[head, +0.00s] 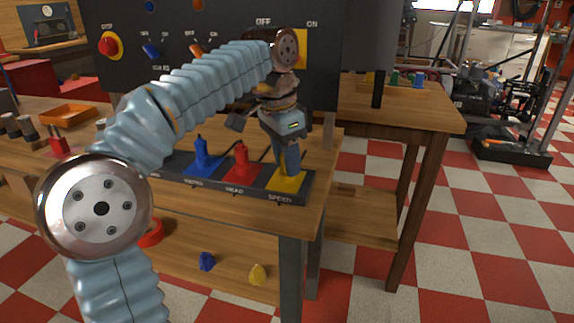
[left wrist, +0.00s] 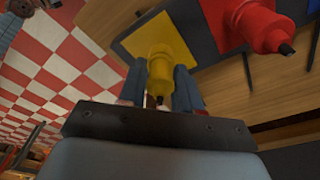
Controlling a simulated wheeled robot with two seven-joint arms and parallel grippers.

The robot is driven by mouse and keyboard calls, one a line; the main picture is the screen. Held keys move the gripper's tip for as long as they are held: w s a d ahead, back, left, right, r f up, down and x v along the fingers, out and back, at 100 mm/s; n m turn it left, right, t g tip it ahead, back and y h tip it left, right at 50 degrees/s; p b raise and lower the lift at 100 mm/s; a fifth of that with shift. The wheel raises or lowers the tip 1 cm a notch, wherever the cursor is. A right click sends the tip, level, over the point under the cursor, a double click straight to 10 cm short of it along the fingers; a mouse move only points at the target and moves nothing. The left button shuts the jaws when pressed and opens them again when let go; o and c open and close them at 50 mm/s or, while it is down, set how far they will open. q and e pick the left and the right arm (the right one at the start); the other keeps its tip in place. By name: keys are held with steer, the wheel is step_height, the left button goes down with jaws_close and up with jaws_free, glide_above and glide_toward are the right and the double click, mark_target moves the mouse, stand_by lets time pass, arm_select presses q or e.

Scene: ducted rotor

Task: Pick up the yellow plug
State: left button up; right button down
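The yellow plug (left wrist: 160,62) stands in its yellow plate above the SPEED label, at the right end of the dark socket strip. The yellow plate (head: 288,184) shows in the head view, where my fingers hide most of the plug. My left gripper (head: 288,165) points down over the plate. In the left wrist view its two fingers (left wrist: 160,90) lie on either side of the plug, close against it. I cannot tell whether they press on it.
A red plug (head: 240,163) and a blue plug (head: 203,158) stand to the left on the strip. The control panel (head: 225,65) rises behind. An orange tray (head: 68,115) lies at the left. The lower shelf holds a loose yellow piece (head: 257,274) and a blue piece (head: 207,261).

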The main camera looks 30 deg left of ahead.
arm_select(q)
jaws_close()
steer(key=shift+r, duration=0.45)
step_height(320, 180, up, 3)
steer(key=shift+w+f+p, duration=0.1)
steer(key=shift+p, duration=0.6)
steer(key=s+d+r, duration=0.7)
steer(key=s+r, duration=0.2)
steer(key=s, duration=0.3)
steer(key=shift+r+p, duration=0.15)
steer(key=shift+p, duration=0.2)
steer(key=shift+s, duration=0.1)
